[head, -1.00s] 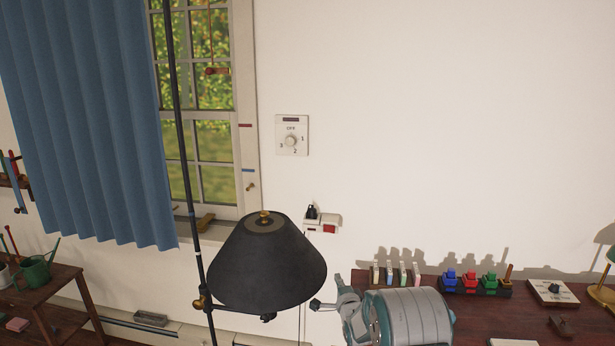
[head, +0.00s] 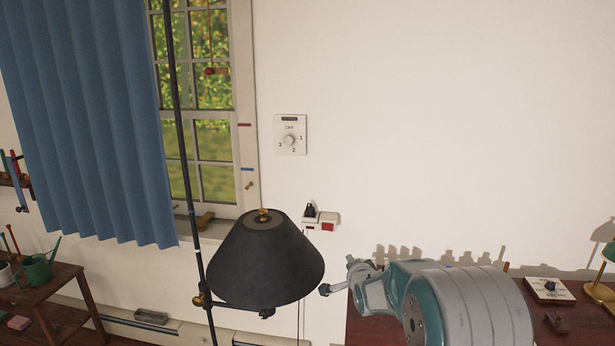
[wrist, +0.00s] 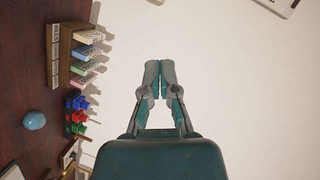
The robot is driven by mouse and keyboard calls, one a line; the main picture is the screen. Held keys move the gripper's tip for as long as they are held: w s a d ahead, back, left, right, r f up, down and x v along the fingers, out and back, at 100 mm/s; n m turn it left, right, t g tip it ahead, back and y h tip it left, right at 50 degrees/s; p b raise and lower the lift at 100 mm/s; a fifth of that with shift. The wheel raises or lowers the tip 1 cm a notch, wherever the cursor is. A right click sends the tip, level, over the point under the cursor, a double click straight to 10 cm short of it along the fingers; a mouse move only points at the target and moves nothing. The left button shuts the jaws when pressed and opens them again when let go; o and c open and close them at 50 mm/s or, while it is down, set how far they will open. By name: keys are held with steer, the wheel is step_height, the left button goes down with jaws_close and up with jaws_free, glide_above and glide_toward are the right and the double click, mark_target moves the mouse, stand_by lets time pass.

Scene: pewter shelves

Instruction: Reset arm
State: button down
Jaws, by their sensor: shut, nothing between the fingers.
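My gripper (wrist: 160,66) shows in the wrist view with its two grey and teal fingers together, shut and holding nothing. The wrist view is turned on its side, with the dark desk (wrist: 22,90) at the left and bare wall behind the fingers. In the head view my gripper (head: 326,290) is at the lower middle, at the left end of my grey and teal arm. It appears just right of the black lamp shade (head: 262,262); whether they touch cannot be told. The arm hides much of the dark red desk (head: 362,325).
A dial plate (head: 291,135) and a small switch box (head: 320,222) are on the wall. The wrist view shows coloured blocks (wrist: 80,115), a card rack (wrist: 62,58) and a blue ball (wrist: 35,120).

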steer(key=s+d+r+n+g+h, duration=0.1)
steer(key=s+r+n+g, duration=0.3)
steer(key=s, duration=0.6)
steer(key=s+d+r+n+g+h, duration=0.1)
steer(key=s+d+r+n, duration=0.1)
steer(key=s+r, duration=0.55)
steer(key=s+f+n+g, duration=0.2)
steer(key=s+n, duration=0.1)
steer(key=s, duration=1.1)
steer(key=s+f+n+g, duration=0.1)
steer(key=s+n+g, duration=0.1)
steer(key=s, duration=1.2)
steer(key=shift+d+f+n+g, duration=0.3)
steer(key=shift+d+f+n, duration=0.1)
steer(key=shift+n, duration=0.3)
